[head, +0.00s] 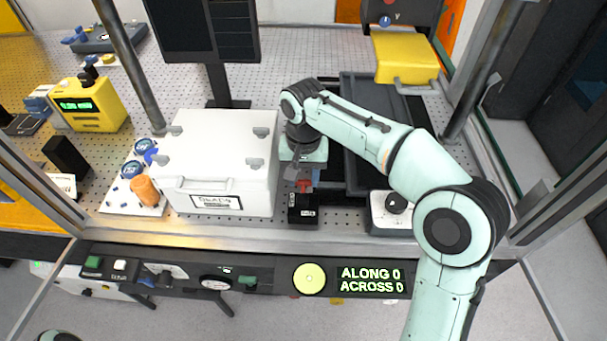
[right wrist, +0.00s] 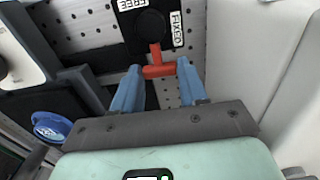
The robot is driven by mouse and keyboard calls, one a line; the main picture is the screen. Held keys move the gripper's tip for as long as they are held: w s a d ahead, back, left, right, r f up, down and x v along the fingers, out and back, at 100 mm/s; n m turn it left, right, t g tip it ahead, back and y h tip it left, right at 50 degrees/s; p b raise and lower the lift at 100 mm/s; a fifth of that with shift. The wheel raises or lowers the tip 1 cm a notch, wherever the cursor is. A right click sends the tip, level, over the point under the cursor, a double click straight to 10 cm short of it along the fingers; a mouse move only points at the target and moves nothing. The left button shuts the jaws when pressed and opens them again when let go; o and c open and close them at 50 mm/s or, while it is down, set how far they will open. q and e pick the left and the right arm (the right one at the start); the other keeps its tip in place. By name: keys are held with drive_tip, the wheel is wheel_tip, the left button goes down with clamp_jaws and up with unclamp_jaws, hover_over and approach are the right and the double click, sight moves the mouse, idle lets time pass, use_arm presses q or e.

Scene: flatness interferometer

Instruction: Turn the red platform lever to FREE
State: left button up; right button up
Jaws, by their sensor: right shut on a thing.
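The red platform lever (right wrist: 157,62) is a small T-shaped handle on a black block (right wrist: 148,28) with FREE and FIXED labels. In the right wrist view its stem runs from the round black pivot toward me, and neither label lies straight along it. The lever's crossbar sits between the blue fingertips of my right gripper (right wrist: 157,75), which is shut on it. In the head view the right gripper (head: 301,176) comes down over the red lever (head: 304,186) and black block (head: 303,209), partly hiding the lever. My left gripper is not in view.
A white case (head: 226,165) stands close left of the right gripper. A grey box with a black knob (head: 396,203) stands to the right, and a dark tray (head: 362,95) lies behind. Frame posts rise at both sides. The front panel reads ALONG 0, ACROSS 0 (head: 371,280).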

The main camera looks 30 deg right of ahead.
drive_tip(key=m, duration=0.2)
drive_tip(key=s+d+m, duration=0.1)
drive_tip(key=m, duration=0.1)
drive_tip(key=shift+s+d+p, duration=0.15)
drive_tip(key=shift+d+p, duration=0.05)
drive_tip(key=shift+p, duration=0.15)
drive_tip(key=m, duration=0.2)
drive_tip(key=s+m, duration=0.1)
drive_tip(key=m, duration=0.1)
drive_tip(key=shift+s+d, duration=0.2)
drive_tip(key=shift+d, duration=0.15)
drive_tip(key=s+m, duration=0.1)
drive_tip(key=m, duration=0.3)
drive_tip(key=shift+s+m, duration=0.3)
drive_tip(key=shift+s, duration=0.1)
drive_tip(key=shift+s+a+m, duration=0.15)
drive_tip(key=shift+s+m, duration=0.35)
drive_tip(key=shift+m, duration=0.7)
drive_tip(key=shift+s+a+m, duration=0.1)
drive_tip(key=shift+s+m, duration=0.35)
drive_tip(key=shift+m, duration=0.75)
